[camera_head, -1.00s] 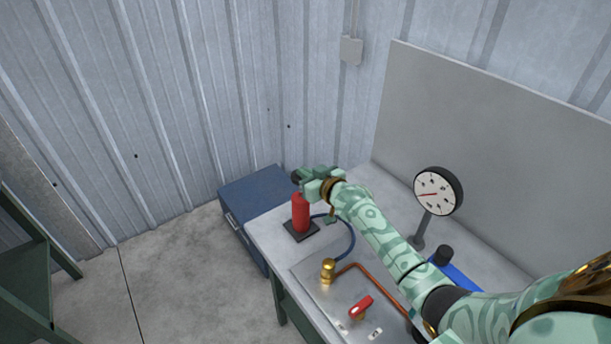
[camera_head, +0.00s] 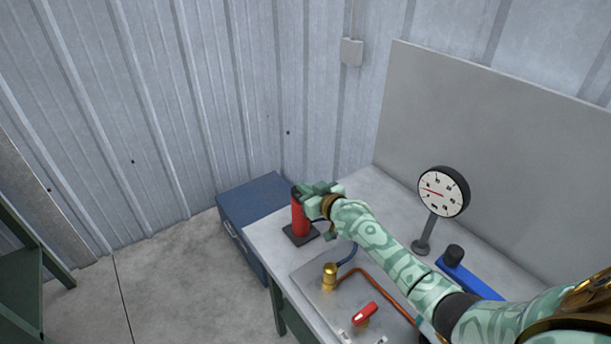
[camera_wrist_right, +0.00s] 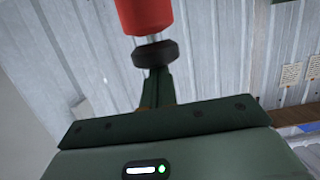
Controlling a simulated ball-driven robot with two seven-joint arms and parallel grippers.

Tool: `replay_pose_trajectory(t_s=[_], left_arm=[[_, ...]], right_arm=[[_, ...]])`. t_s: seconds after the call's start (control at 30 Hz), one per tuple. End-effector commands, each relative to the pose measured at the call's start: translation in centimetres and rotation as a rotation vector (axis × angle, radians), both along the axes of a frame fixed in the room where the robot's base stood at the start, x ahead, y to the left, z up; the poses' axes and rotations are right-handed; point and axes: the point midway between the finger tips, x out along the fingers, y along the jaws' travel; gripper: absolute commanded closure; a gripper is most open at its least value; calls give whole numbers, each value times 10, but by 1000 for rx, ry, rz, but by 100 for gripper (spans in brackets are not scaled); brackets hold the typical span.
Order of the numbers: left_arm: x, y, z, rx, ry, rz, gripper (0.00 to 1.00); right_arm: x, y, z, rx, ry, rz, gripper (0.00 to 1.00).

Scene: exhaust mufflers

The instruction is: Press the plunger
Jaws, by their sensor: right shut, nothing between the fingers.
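A red pump cylinder (camera_head: 300,217) stands upright on a dark square base at the table's far left corner. Its black plunger knob (camera_wrist_right: 155,54) shows in the right wrist view, with a short bright rod between it and the red body (camera_wrist_right: 145,14). My right gripper (camera_head: 304,191) is at the top of the pump and partly hides the knob in the head view. Its shut fingers (camera_wrist_right: 157,78) meet the knob in the wrist view, with nothing between them. A round gauge (camera_head: 443,192) stands on a post behind my right arm. My left gripper is out of view.
A brass fitting (camera_head: 330,277), a copper pipe (camera_head: 372,275) and a red-handled valve (camera_head: 365,314) lie in front of the arm. A blue block with a black knob (camera_head: 454,256) is at right. A blue cabinet (camera_head: 252,204) stands left of the table.

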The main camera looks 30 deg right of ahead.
Motion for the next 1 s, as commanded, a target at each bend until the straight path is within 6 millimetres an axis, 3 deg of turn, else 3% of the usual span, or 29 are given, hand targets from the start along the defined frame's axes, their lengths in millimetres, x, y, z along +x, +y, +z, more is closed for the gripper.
replay_pose_trajectory(t_s=[0.27, 0.7, 1.0], left_arm=[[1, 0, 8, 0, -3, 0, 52], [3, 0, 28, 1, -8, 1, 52], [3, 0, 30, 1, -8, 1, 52]], right_arm=[[-19, -2, 1, -3, 10, 2, 100], [-101, -13, 24, -2, 4, 1, 100], [-116, -16, 29, -1, 1, 0, 100]])
